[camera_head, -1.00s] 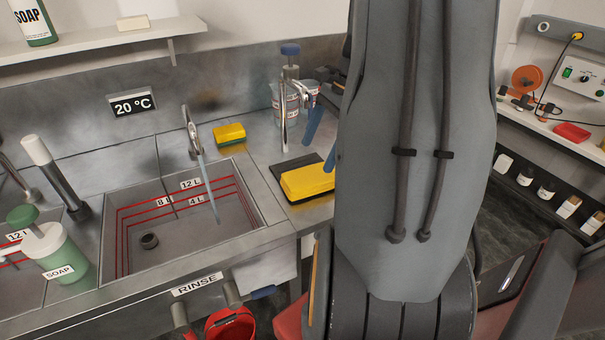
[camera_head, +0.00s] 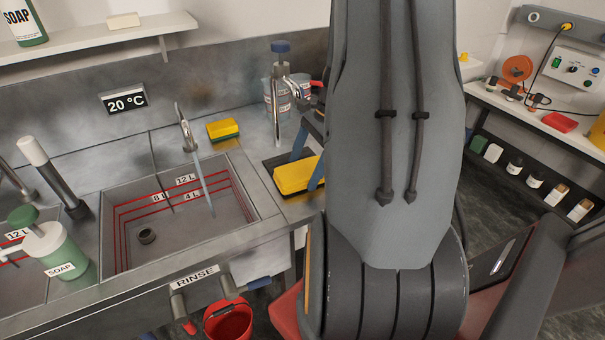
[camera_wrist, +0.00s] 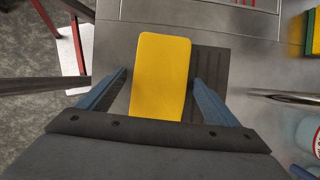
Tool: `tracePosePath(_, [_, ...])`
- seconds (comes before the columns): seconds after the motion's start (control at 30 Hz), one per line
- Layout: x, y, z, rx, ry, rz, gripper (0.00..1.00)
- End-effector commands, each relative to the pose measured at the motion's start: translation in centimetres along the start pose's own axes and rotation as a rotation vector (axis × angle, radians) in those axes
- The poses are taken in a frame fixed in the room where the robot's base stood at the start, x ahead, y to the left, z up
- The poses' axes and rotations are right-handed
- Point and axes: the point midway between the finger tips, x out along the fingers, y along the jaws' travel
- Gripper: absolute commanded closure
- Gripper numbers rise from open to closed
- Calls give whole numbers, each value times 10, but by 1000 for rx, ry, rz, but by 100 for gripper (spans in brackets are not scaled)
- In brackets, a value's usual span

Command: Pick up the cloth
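The yellow cloth (camera_head: 294,177) is a folded, rounded block lying on a dark ribbed mat (camera_head: 271,163) on the counter right of the sink. My gripper (camera_wrist: 159,77) is open, with one blue finger on each side of the cloth (camera_wrist: 160,62) in the wrist view. Gaps show between the fingers and the cloth's sides. In the head view the blue fingers are at the cloth, and my arm hides part of that area. I cannot tell whether the fingertips reach down to the mat.
A yellow and green sponge (camera_head: 223,129) lies behind the sink basin (camera_head: 172,222), where a tap (camera_head: 186,127) runs. A second tap (camera_head: 279,95) and labelled jugs stand behind the mat. A soap bottle (camera_head: 57,252) stands at left. A red bucket (camera_head: 229,322) is below the counter.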

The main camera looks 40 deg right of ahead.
Motion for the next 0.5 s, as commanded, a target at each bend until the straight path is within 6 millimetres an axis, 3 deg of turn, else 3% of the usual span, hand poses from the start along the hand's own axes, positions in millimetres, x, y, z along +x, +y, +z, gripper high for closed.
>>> tracePosePath(0.03, [0,0,0,0,0,0,25])
tracePosePath(0.23, [0,0,0,0,0,0,57])
tracePosePath(0.5, [-1,0,0,0,0,0,57])
